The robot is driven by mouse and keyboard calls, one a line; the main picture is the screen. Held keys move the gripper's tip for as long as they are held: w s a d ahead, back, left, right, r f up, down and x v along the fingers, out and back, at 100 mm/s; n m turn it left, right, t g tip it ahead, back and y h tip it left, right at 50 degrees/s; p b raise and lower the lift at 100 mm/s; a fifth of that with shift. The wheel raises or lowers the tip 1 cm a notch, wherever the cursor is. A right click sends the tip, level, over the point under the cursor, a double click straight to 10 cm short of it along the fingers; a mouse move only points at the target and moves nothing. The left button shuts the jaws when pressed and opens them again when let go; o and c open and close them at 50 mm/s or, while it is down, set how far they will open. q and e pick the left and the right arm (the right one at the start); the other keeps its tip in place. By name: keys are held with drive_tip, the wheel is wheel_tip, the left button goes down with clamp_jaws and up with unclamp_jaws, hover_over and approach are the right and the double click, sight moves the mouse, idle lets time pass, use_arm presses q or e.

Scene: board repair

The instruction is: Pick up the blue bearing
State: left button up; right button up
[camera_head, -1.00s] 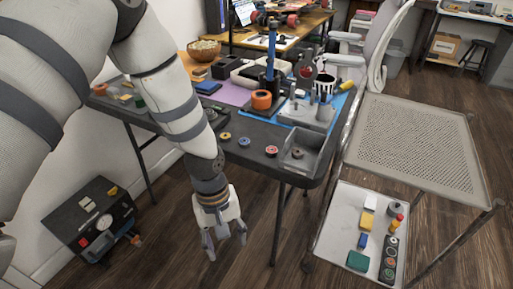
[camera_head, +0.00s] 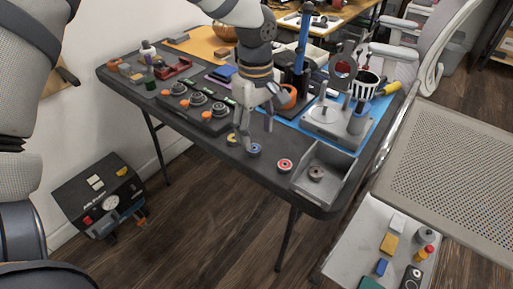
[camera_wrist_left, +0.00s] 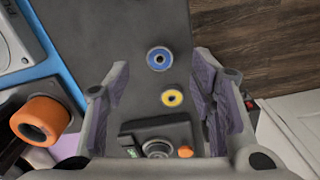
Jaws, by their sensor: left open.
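The blue bearing (camera_head: 254,150) is a small ring lying flat near the front edge of the dark table, between a yellow bearing (camera_head: 231,139) and a red bearing (camera_head: 285,165). My left gripper (camera_head: 256,132) points down just above and behind it, open and empty. In the left wrist view the blue bearing (camera_wrist_left: 159,58) shows just beyond the fingertips, roughly between their lines. The yellow bearing (camera_wrist_left: 172,97) appears between the open fingers (camera_wrist_left: 165,75). No finger visibly touches a bearing. My right gripper is not in view.
A grey open tray (camera_head: 338,160) with a bearing inside stands at the table's right corner. A black block with several round parts (camera_head: 200,104) lies to the left. An orange roll (camera_wrist_left: 40,120) and a grey fixture (camera_head: 333,124) stand close by on the right.

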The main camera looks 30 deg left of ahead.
sight(254, 148)
use_arm(q)
drive_tip(key=f, duration=0.5)
drive_tip(key=shift+w+a+b, duration=0.1)
drive_tip(key=shift+a+b, duration=0.2)
drive_tip(key=c, duration=1.2)
